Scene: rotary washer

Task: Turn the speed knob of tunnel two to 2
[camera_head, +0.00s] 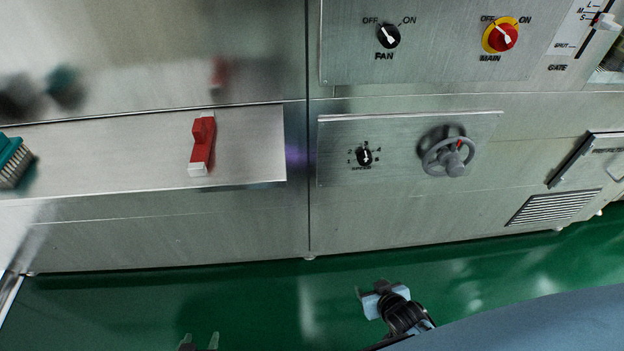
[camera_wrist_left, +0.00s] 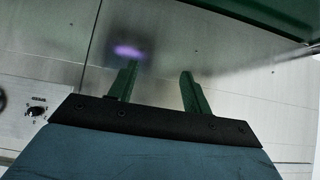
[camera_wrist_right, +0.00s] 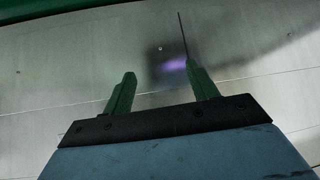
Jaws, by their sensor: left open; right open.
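A small black speed knob (camera_head: 365,157) with numbers around it sits on a steel panel (camera_head: 400,131), left of a grey handwheel. Its pointer and label are too small to read surely, and I cannot tell which tunnel it belongs to. It also shows at the left edge of the left wrist view (camera_wrist_left: 37,112). My left gripper (camera_head: 199,341) is open and empty at the bottom edge, below and left of the knob. My right gripper (camera_head: 371,291) is open and empty over the green floor, below the knob in the picture. Neither gripper touches the machine.
The grey handwheel (camera_head: 448,155) is right of the knob. A black fan switch (camera_head: 388,36) and a red and yellow main switch (camera_head: 501,36) are above. Green floor (camera_head: 270,300) is clear.

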